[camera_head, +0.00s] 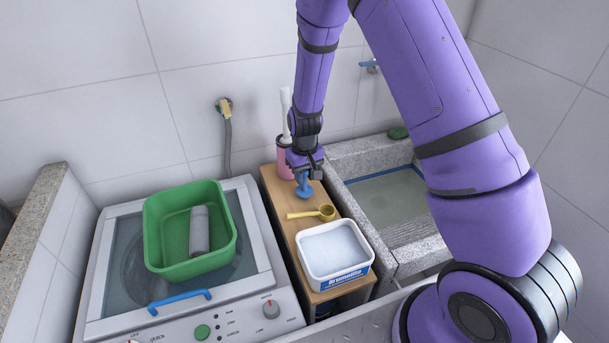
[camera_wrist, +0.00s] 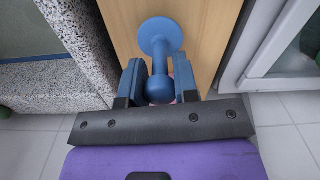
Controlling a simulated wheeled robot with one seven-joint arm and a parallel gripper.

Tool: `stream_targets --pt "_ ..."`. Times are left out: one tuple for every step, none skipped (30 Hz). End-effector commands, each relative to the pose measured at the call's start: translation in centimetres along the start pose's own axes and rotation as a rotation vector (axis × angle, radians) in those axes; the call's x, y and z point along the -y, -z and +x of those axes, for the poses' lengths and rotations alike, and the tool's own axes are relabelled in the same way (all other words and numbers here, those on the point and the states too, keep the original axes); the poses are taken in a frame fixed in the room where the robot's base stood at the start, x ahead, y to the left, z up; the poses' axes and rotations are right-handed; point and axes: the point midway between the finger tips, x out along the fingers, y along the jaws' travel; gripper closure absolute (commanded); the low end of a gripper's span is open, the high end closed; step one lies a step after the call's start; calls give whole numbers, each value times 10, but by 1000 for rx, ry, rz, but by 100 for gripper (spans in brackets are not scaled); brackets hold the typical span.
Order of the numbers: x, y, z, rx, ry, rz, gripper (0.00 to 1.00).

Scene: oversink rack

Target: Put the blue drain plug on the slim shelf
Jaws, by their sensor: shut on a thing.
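The blue drain plug (camera_head: 304,190) is in my gripper (camera_head: 304,174), over the far part of the slim wooden shelf (camera_head: 281,203). In the wrist view, my gripper (camera_wrist: 158,86) is shut on the knob end of the plug (camera_wrist: 160,48). The plug's round disc points away from the fingers, toward the wooden top (camera_wrist: 204,35). I cannot tell whether the disc touches the wood.
A washing machine (camera_head: 252,262) with a green basin (camera_head: 188,262) stands left. A stone sink (camera_head: 398,243) stands right.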

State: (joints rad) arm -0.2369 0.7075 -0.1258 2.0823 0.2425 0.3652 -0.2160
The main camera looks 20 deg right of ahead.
Motion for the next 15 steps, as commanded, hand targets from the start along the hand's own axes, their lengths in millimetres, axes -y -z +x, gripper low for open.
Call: stream_targets --pt "0 0 2 0 0 0 100" --pt "0 0 2 -1 0 0 100" --pt "0 0 1 -1 0 0 100" --pt "0 0 1 -1 0 0 100" --pt "0 0 1 -1 0 0 100" --pt "0 0 1 -1 0 0 100" --pt "0 0 1 -1 0 0 100" --pt "0 0 2 -1 0 0 100" --pt "0 0 3 0 0 0 100" --pt "0 0 4 0 0 0 100" --pt "0 0 4 0 0 0 100" --pt "0 0 4 0 0 0 63" --pt "0 0 4 0 0 0 56" --pt "0 0 4 0 0 0 49" --pt "0 0 4 0 0 0 46"
